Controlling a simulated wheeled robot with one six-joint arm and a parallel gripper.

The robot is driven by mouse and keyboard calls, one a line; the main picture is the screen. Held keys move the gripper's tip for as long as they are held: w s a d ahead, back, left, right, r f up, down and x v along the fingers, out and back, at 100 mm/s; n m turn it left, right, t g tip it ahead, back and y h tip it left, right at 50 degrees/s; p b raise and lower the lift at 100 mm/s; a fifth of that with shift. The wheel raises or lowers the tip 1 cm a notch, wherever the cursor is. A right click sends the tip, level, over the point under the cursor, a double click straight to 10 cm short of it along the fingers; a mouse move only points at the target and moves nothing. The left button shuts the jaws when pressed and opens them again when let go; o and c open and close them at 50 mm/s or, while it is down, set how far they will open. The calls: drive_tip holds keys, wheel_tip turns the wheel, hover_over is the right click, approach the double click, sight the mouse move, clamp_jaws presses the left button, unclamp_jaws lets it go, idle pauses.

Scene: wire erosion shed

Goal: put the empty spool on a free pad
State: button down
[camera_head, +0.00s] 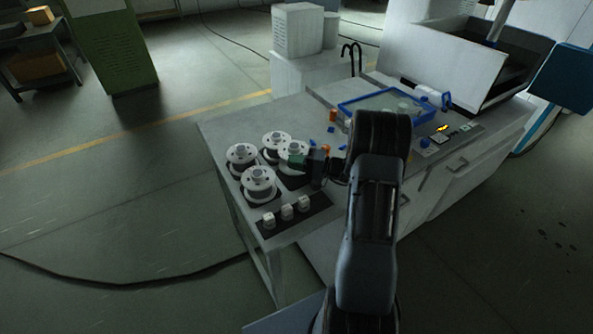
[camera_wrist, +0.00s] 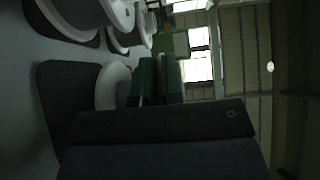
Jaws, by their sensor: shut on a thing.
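My gripper (camera_head: 297,160) is shut on a pale spool (camera_head: 291,147) at the right of the spool group on the bench. In the wrist view my green fingers (camera_wrist: 157,75) are close together, with the white rim of this spool (camera_wrist: 112,85) just beside them. A dark square pad (camera_wrist: 62,92) lies by that rim; I cannot tell whether the spool touches it. Other spools stand upright nearby: one at the left (camera_head: 242,154), one at the back (camera_head: 275,140) and one at the front (camera_head: 258,182). My fingers hide part of the held spool.
A dark strip with three small white pieces (camera_head: 287,211) lies along the bench's front. A blue-rimmed tray (camera_head: 350,104) is to the right, with small blue and orange pieces near it. My arm covers the bench's middle. A white machine (camera_head: 445,55) stands behind.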

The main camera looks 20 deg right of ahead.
drive_tip(key=f, duration=0.1)
drive_tip(key=f+p, duration=0.1)
drive_tip(key=shift+s+f, duration=0.35)
drive_tip(key=shift+s, duration=0.05)
drive_tip(key=shift+f+p, duration=0.35)
drive_tip(key=shift+f, duration=0.25)
drive_tip(key=shift+f, duration=0.15)
drive_tip(key=c, duration=1.2)
unclamp_jaws()
drive_tip(key=shift+c, duration=0.2)
